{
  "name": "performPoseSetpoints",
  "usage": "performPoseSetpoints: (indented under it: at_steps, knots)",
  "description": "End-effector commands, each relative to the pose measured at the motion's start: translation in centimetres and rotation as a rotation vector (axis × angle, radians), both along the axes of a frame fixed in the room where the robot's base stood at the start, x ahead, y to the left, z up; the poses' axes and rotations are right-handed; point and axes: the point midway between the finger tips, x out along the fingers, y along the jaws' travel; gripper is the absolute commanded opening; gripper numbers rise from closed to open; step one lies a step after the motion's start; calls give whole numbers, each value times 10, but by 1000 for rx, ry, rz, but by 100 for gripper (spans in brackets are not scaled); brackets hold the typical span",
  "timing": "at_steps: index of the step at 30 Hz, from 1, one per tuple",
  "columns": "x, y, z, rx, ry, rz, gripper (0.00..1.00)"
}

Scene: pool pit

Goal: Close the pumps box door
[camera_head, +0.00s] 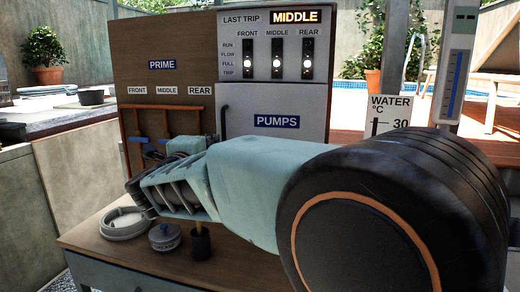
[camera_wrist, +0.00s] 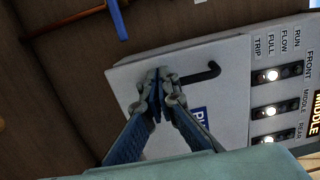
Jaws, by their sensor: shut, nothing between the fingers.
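The pumps box door is a pale grey panel with a blue PUMPS label (camera_head: 277,121), below the switch panel in the head view. Its dark bar handle (camera_head: 224,122) is on the left side. In the wrist view the door (camera_wrist: 130,75) lies behind my fingers, with the handle (camera_wrist: 205,75) just right of the fingertips. My gripper (camera_wrist: 158,80) is shut and empty, in front of the door's face; contact cannot be told. The door looks nearly flush with the board; a small gap cannot be ruled out. My arm hides its lower part in the head view.
The switch panel (camera_head: 267,46) shows MIDDLE as last trip. Left of the door are the PRIME pipes with blue levers (camera_head: 139,140).

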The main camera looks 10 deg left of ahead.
Motion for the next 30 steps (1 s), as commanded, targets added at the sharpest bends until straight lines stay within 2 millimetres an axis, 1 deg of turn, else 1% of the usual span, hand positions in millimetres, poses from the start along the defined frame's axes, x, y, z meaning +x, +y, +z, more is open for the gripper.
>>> performPoseSetpoints:
  at_steps: [1, 3, 6, 11, 23, 26, 30]
  knots:
    - [10, 0, -2, 0, 0, -2, 0]
    - [21, 0, -1, 0, 0, -2, 0]
    - [31, 0, -1, 0, 0, -1, 0]
    - [38, 1, 0, 0, 0, 0, 0]
    - [41, 1, 0, -1, 1, 0, 0]
    - [50, 2, 2, 0, 1, -1, 0]
    - [69, 3, 2, -1, 2, -2, 0]
